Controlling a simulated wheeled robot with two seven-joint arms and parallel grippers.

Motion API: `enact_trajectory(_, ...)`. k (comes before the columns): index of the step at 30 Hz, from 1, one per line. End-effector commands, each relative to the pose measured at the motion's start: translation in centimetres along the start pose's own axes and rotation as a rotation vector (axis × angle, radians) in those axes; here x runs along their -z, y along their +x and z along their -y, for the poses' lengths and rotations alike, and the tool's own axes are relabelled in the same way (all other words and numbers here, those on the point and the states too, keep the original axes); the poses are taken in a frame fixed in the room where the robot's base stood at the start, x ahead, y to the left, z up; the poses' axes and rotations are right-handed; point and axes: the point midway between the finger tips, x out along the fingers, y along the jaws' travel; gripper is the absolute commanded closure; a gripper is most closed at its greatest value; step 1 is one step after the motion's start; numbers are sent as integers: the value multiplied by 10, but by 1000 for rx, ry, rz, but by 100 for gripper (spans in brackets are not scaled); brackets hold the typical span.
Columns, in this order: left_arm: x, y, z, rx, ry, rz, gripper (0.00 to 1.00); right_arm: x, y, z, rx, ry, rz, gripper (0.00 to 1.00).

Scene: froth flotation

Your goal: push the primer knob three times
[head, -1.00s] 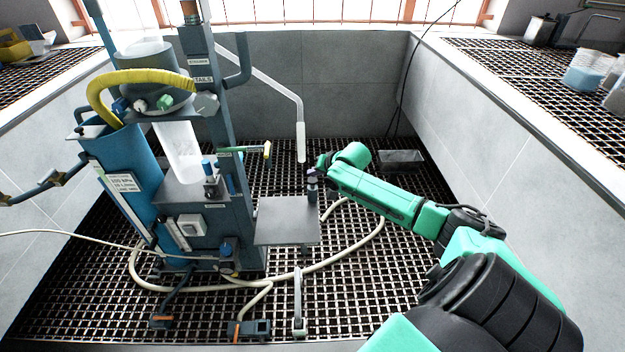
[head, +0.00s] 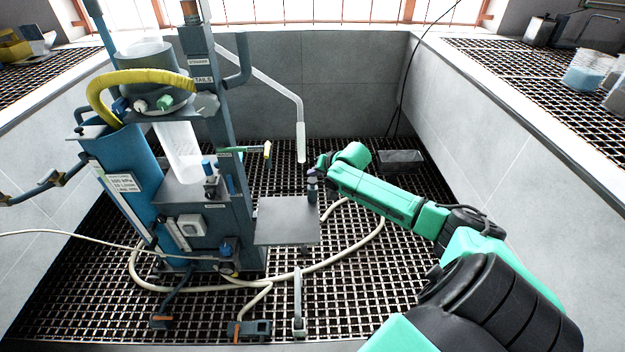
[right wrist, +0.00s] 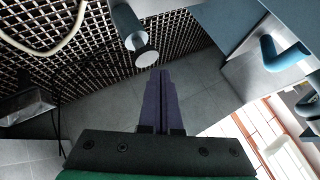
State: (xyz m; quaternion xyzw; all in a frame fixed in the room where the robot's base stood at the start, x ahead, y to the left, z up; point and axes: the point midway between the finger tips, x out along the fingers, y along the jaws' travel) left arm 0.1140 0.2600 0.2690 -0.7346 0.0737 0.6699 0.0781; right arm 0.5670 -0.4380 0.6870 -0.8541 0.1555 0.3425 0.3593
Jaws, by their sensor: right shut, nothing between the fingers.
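A small upright dark blue-grey cylinder (head: 312,190), which looks like the primer, stands at the right edge of the grey platform (head: 285,222). In the right wrist view a blue-grey cylinder with a pale round end, which looks like the knob (right wrist: 147,58), lies just ahead of my fingertips. My right gripper (head: 312,173) is over the cylinder's top in the head view. Its purple fingers (right wrist: 160,72) are shut together with nothing between them, their tips beside the pale disc. I cannot tell whether they touch it. My left gripper is not in view.
The blue flotation machine (head: 130,185) stands left of the platform. Pale hoses (head: 320,262) and pedals (head: 250,329) lie on the grated floor. Grey walls enclose the bay; open grating lies right of the platform.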

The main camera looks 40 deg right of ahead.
Motion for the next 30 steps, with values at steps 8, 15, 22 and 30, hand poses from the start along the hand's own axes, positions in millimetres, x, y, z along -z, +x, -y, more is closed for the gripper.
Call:
enact_trajectory(8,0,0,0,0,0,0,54,0,0,0,0,0,0,100)
enact_trajectory(15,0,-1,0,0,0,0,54,-2,2,-2,0,1,1,100)
enact_trajectory(22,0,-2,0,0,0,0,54,-5,7,-5,0,0,0,100)
enact_trajectory(30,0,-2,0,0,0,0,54,-5,7,-5,0,0,0,100)
